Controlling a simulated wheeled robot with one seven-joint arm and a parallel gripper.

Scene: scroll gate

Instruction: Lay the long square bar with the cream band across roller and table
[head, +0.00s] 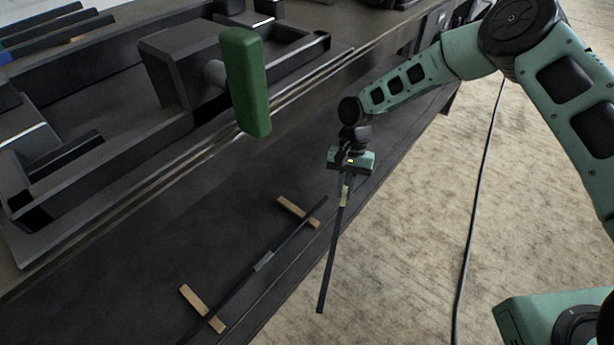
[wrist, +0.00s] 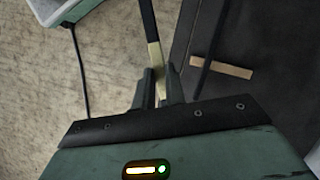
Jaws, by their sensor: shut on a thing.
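The long dark square bar (head: 333,250) with a cream band (head: 345,196) hangs from my gripper (head: 347,177) in the head view, slanting down and slightly left. My gripper is shut on the bar at or close to the band. In the wrist view the bar (wrist: 148,20) runs up out of frame, and the cream band (wrist: 156,57) shows between the fingers (wrist: 160,88). The bar is in the air beside the front edge of the dark lower shelf. The roller may be the grey round piece (head: 214,73) behind the green block; I cannot tell.
Another dark bar with a grey band (head: 263,262) lies across two wooden strips (head: 297,211) (head: 202,308) on the lower shelf (head: 150,240). A green block (head: 246,80) stands out from the dark machine (head: 180,62) on the table. Pale floor is open at the right, crossed by a black cable (head: 471,220).

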